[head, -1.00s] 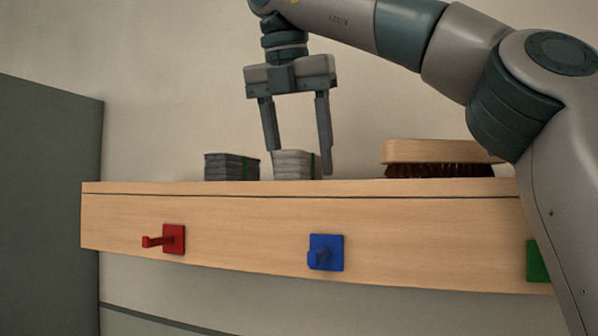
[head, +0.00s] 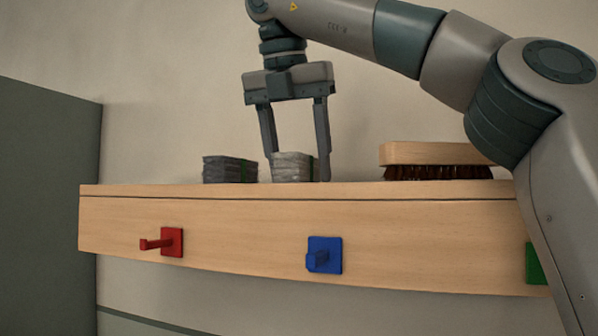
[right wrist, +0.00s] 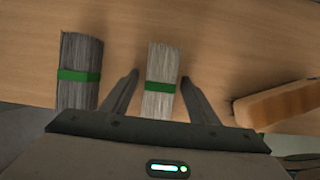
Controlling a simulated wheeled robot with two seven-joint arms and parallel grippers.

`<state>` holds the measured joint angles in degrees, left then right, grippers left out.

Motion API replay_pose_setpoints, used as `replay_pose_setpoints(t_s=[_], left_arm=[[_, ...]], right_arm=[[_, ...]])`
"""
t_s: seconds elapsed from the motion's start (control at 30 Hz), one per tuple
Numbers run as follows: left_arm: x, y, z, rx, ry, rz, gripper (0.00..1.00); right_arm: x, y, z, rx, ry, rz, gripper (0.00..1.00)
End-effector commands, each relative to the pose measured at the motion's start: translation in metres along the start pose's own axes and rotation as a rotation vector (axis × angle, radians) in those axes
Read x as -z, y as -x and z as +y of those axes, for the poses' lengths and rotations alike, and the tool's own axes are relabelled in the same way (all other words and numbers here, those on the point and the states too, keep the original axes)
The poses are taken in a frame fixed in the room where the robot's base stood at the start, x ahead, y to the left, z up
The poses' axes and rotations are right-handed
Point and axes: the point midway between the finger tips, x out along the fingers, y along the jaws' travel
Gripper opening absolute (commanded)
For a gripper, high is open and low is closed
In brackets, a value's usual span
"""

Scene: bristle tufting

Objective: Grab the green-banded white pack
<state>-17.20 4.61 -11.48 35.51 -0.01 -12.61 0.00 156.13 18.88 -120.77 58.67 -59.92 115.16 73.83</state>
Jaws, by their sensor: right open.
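The white pack (head: 292,168) with a green band is a bundle of pale bristles lying on the wooden shelf, left of the brush. It also shows in the right wrist view (right wrist: 162,80), with its green band across the middle. My right gripper (head: 297,172) is open and points down, with one finger on each side of the white pack. In the right wrist view its fingers (right wrist: 160,80) flank the pack, with a visible gap on each side. My left gripper is not in view.
A grey pack (head: 229,170) with a green band lies just left of the white one. A brush (head: 436,154) with dark bristles lies to the right. The shelf front (head: 220,225) carries red (head: 172,242), blue (head: 325,255) and green (head: 537,263) hooks or plates.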

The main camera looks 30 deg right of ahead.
Motion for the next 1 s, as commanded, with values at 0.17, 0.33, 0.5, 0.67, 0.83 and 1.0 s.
replay_pose_setpoints(t_s=[0.17, 0.33, 0.5, 0.67, 0.83, 1.0], left_arm=[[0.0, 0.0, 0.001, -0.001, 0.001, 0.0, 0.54], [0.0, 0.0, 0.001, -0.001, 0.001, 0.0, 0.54], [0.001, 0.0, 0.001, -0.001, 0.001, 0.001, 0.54], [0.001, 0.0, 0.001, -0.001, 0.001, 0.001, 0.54], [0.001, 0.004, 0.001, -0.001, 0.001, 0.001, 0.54], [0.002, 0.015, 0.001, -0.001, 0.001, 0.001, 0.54]], right_arm=[[0.0, 0.0, 0.0, 0.0, 0.0, 0.0, 0.55], [0.0, 0.0, 0.0, 0.0, 0.0, 0.0, 0.19], [0.0, 0.0, 0.0, 0.0, 0.0, 0.0, 0.09], [0.0, 0.001, 0.0, 0.0, 0.0, 0.0, 0.09], [-0.003, 0.007, 0.0, -0.001, -0.001, -0.001, 0.09], [-0.006, 0.014, 0.004, -0.002, 0.005, 0.0, 0.09]])
